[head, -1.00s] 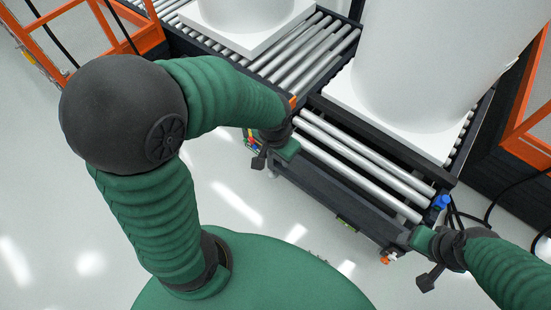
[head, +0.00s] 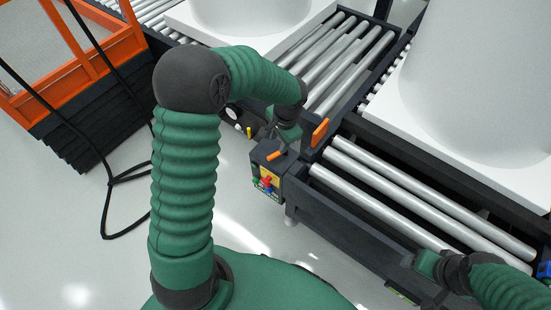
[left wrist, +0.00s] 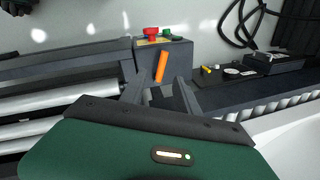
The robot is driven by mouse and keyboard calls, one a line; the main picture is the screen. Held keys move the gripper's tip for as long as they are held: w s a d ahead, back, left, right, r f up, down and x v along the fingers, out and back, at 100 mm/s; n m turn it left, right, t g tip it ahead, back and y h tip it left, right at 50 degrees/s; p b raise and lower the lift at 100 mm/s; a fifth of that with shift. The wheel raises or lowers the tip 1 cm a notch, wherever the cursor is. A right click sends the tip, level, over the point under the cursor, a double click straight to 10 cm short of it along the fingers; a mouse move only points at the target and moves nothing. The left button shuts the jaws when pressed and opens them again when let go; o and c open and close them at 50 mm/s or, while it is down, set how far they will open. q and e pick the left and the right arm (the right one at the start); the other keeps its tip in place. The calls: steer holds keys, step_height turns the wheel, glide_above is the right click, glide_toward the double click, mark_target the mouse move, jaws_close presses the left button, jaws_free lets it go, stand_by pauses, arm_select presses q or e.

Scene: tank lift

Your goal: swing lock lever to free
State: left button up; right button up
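An orange lever (head: 320,132) stands at the junction of the roller beds, just right of my left gripper (head: 288,132) in the head view. In the left wrist view an orange lever (left wrist: 162,66) stands tilted between the two spread fingers of my left gripper (left wrist: 161,86). Gaps show on both sides of it, so the gripper is open. In the head view the left fingers are mostly hidden by the hand. My right gripper (head: 428,264) is at the lower right by the conveyor's near rail; its fingers are not clear.
A dark control box (head: 266,176) with coloured buttons and an orange piece on top stands beside the conveyor end. Left are an orange frame (head: 90,60) and a black cable (head: 108,185) on the floor.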

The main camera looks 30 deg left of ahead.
mark_target(274, 155)
arm_select(q)
steer(key=b+x, duration=0.1)
steer(key=x, duration=0.2)
steer(key=a+b+x, duration=0.1)
steer(key=x, duration=0.2)
steer(key=b+x, duration=0.1)
steer(key=x, duration=0.3)
steer(key=shift+a+r, duration=0.1)
steer(key=shift+a, duration=0.05)
steer(key=shift+f+b, duration=0.35)
steer(key=shift+b, duration=0.1)
steer(key=shift+d+f, duration=0.2)
steer(key=shift+d, duration=0.15)
steer(key=shift+a, duration=0.15)
steer(key=shift+a+f, duration=0.1)
steer(key=shift+a, duration=0.1)
steer(key=c, duration=0.4)
steer(key=shift+w+d, duration=0.1)
steer(key=shift+d, duration=0.1)
jaws_close()
arm_select(e)
steer(key=f, duration=0.2)
steer(key=a+f, duration=0.1)
steer(key=f, duration=0.1)
steer(key=shift+f, duration=0.35)
arm_select(q)
steer(key=shift+w, duration=0.15)
arm_select(e)
steer(key=shift+a, duration=0.15)
